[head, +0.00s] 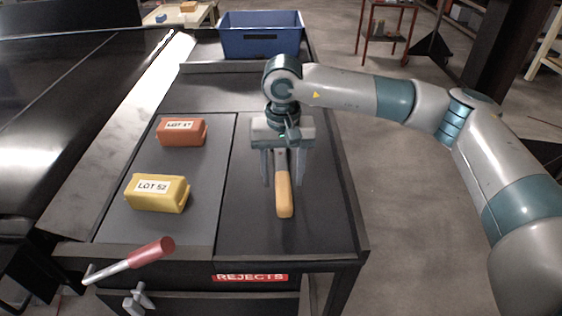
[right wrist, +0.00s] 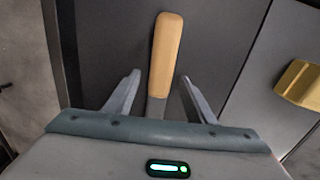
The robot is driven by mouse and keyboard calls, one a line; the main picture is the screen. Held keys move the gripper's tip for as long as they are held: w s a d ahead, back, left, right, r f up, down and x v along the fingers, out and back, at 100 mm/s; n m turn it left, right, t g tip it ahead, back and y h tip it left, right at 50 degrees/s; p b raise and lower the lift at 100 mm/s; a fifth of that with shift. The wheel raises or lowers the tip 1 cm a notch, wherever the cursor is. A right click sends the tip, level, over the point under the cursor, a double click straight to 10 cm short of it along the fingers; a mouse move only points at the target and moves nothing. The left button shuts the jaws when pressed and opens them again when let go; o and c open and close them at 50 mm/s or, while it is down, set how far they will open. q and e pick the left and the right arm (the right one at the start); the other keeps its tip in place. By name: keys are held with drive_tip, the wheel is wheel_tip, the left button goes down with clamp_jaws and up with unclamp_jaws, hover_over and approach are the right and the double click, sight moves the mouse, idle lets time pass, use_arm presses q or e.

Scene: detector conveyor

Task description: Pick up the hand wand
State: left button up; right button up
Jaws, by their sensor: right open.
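The hand wand (head: 284,195) lies on the dark panel at the right of the bench, its tan handle toward the front. In the right wrist view the wand (right wrist: 166,50) shows a tan handle and a dark grey part that runs under my gripper. My right gripper (head: 283,178) is over the wand, fingers pointing down. In the right wrist view the right gripper (right wrist: 160,78) is open, with one finger on each side of the wand and gaps between. I cannot tell the exact height of the fingertips. My left gripper is out of view.
An orange block (head: 182,133) marked as a lot and a yellow block (head: 157,194) marked LOT 52 lie on the left panel. A red-handled lever (head: 150,253) sticks out at the front left. A REJECTS label (head: 250,278) marks the front. A blue bin (head: 260,40) stands behind.

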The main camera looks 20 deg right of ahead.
drive_tip(key=shift+c, duration=0.3)
clamp_jaws()
drive_tip(key=shift+r, duration=0.15)
drive_tip(key=shift+r+b, duration=0.85)
drive_tip(key=shift+b, duration=0.1)
drive_tip(key=shift+s+d+r+b, duration=0.1)
drive_tip(key=shift+d+r+b, duration=0.05)
drive_tip(key=shift+r+b, duration=0.4)
drive_tip(key=shift+s+d+r+b, duration=0.1)
drive_tip(key=shift+r+b, duration=0.3)
drive_tip(key=shift+r, duration=0.15)
drive_tip(key=s+d+r+b, duration=0.4)
drive_tip(key=s+d+r, duration=0.3)
drive_tip(key=s, duration=0.1)
drive_tip(key=shift+s+d+b, duration=0.15)
drive_tip(key=shift+s+b, duration=0.05)
drive_tip(key=shift+b, duration=0.2)
